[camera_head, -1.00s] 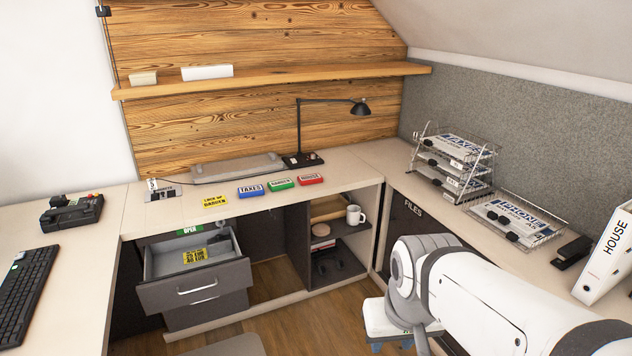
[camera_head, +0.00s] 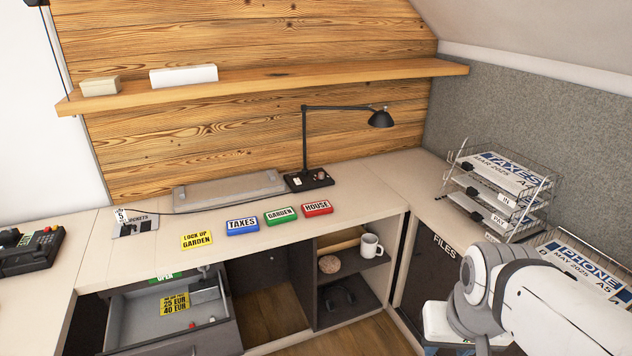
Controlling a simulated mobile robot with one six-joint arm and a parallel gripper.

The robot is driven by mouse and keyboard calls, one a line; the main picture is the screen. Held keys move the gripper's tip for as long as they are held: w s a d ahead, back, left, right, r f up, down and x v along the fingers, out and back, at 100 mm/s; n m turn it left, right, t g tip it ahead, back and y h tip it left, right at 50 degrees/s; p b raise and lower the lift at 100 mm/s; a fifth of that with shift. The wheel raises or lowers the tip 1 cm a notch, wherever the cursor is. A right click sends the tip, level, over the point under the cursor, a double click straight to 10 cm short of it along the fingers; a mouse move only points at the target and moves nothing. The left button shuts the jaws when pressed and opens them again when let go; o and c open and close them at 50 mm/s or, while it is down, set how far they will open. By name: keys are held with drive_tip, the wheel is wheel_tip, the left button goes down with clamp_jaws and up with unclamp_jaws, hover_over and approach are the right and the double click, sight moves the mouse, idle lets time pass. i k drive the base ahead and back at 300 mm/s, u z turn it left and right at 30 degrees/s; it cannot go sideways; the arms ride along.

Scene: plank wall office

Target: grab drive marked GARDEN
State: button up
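The green drive marked GARDEN (camera_head: 280,216) lies flat on the desk top, between the blue drive marked TAXES (camera_head: 242,226) and the red drive marked HOUSE (camera_head: 317,208). A yellow note reading LOCK UP GARDEN (camera_head: 197,240) lies to the left of the blue drive. My arm reaches in from the lower right, well apart from the drives. My gripper's fingers cannot be made out; its end is at or below the bottom edge of the picture.
An open drawer (camera_head: 165,305) with a yellow note inside juts out below the desk. A black lamp (camera_head: 307,140) stands behind the drives. A cubby holds a white mug (camera_head: 370,246). Wire trays (camera_head: 505,195) stand at the right. A wooden shelf (camera_head: 280,80) hangs above.

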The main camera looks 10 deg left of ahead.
sight(282, 215)
drive_tip(key=u, duration=0.25)
drive_tip(key=i, duration=1.2)
drive_tip(key=u, duration=0.85)
drive_tip(key=i, duration=0.4)
drive_tip(key=u, duration=0.3)
drive_tip(key=k, duration=0.8)
drive_tip(key=u, duration=0.2)
drive_tip(key=i, duration=0.8)
drive_tip(key=z, duration=0.05)
